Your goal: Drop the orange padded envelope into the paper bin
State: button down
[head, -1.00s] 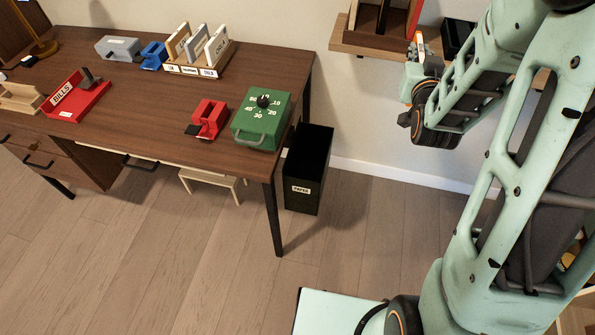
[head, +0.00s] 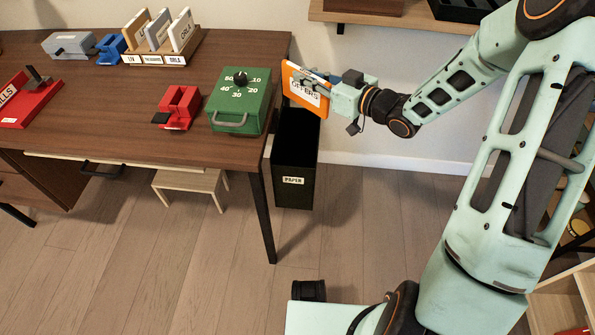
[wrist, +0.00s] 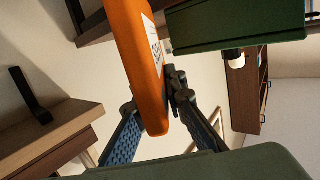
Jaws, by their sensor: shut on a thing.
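The orange padded envelope (head: 305,89) has a white label with lettering and is held upright on edge. My gripper (head: 325,88) is shut on its right part in the head view. In the wrist view the envelope (wrist: 137,55) stands between the two fingers of my gripper (wrist: 153,125). The black paper bin (head: 294,160), labelled PAPER, stands on the floor at the desk's right end. The envelope is above the bin's top in the head view and hides part of its opening; the exact height gap cannot be told.
The wooden desk (head: 110,132) is left of the bin. A green timer box (head: 240,104) sits at its right edge, close to the envelope. A red tape dispenser (head: 178,107) is beside it. A wall shelf (head: 400,22) is behind my arm.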

aim_at(305, 98)
jog(key=shift+s+a+f+b, duration=0.15)
jog(key=shift+f+b, duration=0.25)
jog(key=shift+f, duration=0.15)
notch_tip(305, 98, down, 5)
jog(key=b, duration=0.4)
jog(key=shift+f+b, duration=0.2)
jog(key=shift+b, duration=0.15)
jog(key=c, duration=1.9)
grip_release()
jog(key=v, duration=1.2)
